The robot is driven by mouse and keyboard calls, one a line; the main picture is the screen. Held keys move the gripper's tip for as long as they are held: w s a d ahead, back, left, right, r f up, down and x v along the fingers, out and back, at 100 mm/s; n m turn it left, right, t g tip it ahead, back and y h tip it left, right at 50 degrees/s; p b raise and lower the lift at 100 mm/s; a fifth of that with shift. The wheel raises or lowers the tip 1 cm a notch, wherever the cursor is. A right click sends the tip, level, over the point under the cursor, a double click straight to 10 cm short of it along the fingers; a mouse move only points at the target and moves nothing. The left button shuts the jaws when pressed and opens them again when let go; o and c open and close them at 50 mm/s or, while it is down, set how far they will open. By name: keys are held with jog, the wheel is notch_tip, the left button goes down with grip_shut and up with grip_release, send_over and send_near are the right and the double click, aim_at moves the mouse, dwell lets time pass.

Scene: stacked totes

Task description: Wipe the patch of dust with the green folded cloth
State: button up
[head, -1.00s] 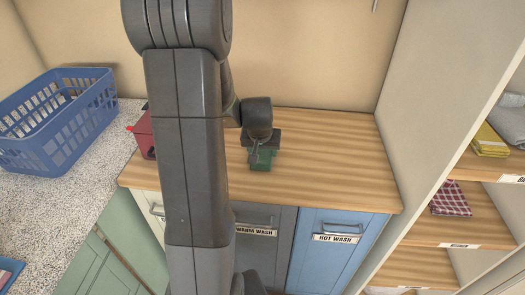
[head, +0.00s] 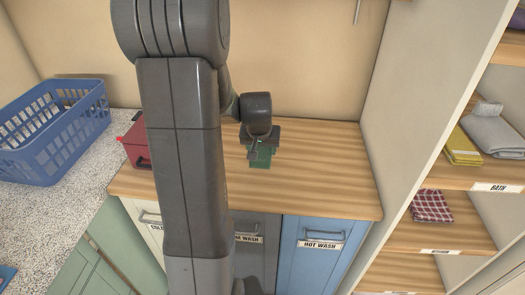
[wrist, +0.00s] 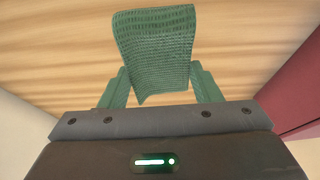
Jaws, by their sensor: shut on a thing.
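My gripper (head: 261,148) is over the wooden counter (head: 325,170), right of its middle. It is shut on the green folded cloth (wrist: 156,48), which hangs out past the two green fingers in the wrist view. In the head view only a small part of the cloth (head: 261,160) shows below the gripper. I cannot tell whether the cloth touches the wood. I cannot make out the patch of dust in either view; my arm and gripper hide part of the counter.
A red box (head: 137,148) stands on the counter's left, partly behind my arm. A blue basket (head: 45,140) sits on the speckled worktop (head: 40,210). A wall panel (head: 405,110) and shelves with folded cloths (head: 462,148) bound the right. The counter's right part is clear.

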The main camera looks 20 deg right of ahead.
jog(key=shift+r+p, duration=0.75)
jog(key=shift+r, duration=0.8)
jog(key=shift+f, duration=0.1)
